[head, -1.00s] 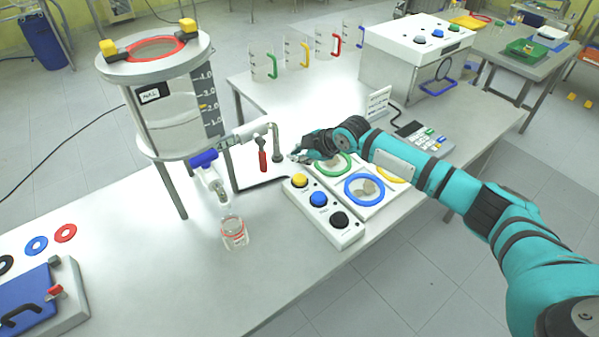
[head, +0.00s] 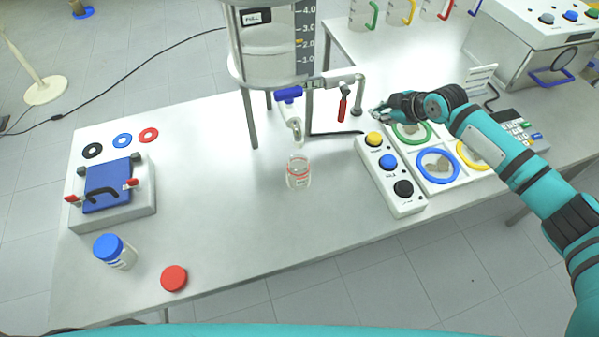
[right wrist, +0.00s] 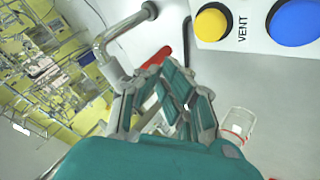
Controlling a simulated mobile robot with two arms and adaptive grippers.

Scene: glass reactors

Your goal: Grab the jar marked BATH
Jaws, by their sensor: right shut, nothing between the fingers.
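A clear glass jar (head: 298,173) with a red band and a small label stands open under the spout. It also shows at the right in the right wrist view (right wrist: 238,124). A second jar (head: 117,252) with a blue lid and a white label stands at the table's front left. I cannot read either label, so I cannot tell which is marked BATH. My right gripper (head: 378,112) is shut and empty above the table, behind the button box and well apart from both jars. Its fingers fill the middle of the right wrist view (right wrist: 175,88). My left gripper is out of view.
The glass reactor (head: 272,55) stands behind the open jar. The button box (head: 408,205) and a tray with coloured rings lie to the right. A blue clamp plate (head: 108,187) sits left; a red lid (head: 174,278) lies in front. The table's middle front is clear.

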